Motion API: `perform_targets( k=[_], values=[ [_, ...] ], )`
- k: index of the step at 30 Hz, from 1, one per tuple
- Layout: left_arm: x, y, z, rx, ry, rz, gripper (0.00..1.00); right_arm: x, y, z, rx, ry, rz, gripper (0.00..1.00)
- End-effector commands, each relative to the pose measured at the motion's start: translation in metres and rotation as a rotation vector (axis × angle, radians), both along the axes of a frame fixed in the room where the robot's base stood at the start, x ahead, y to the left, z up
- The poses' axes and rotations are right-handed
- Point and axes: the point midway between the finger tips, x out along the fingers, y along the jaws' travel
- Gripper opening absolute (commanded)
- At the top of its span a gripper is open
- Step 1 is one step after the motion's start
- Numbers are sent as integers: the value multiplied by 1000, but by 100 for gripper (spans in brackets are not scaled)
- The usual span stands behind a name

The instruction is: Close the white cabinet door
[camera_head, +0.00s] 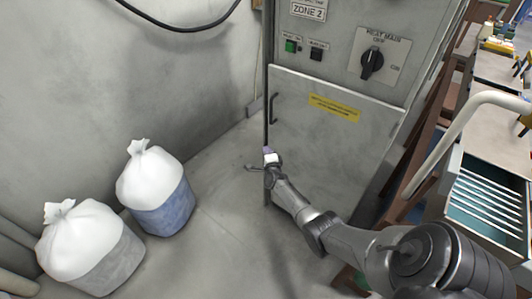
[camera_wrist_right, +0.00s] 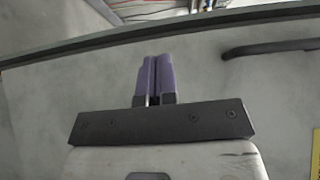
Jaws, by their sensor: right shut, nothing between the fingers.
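The cabinet door (camera_head: 335,150) is a pale grey-white panel below the control panel, with a dark handle (camera_head: 273,108) near its left edge and a yellow label (camera_head: 334,107). How far it stands open is hard to tell in the head view. My right gripper (camera_head: 267,151) is at the door's left edge, below the handle; contact cannot be told. In the right wrist view its purple fingers (camera_wrist_right: 155,76) are together and empty, pointing toward the dark door edge (camera_wrist_right: 85,42), with the handle (camera_wrist_right: 270,47) to the right. My left gripper is not in view.
The control panel (camera_head: 340,40) has a green button and a black knob. Two white-topped sacks (camera_head: 155,190) (camera_head: 90,250) stand on the floor at left. A workbench with an open drawer (camera_head: 490,195) is at right.

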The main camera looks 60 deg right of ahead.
Motion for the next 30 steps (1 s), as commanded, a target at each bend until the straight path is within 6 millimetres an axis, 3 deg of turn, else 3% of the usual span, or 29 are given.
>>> perform_targets(
  k=[8, 21, 30],
  values=[
    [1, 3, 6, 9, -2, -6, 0, 2, 10, 2, 1, -1, 2, 0],
    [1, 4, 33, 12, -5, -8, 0, 16, 94, 1, 3, -1, 7, 0],
    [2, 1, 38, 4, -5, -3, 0, 22, 132, 0, 2, 1, 6, 0]
  ],
)
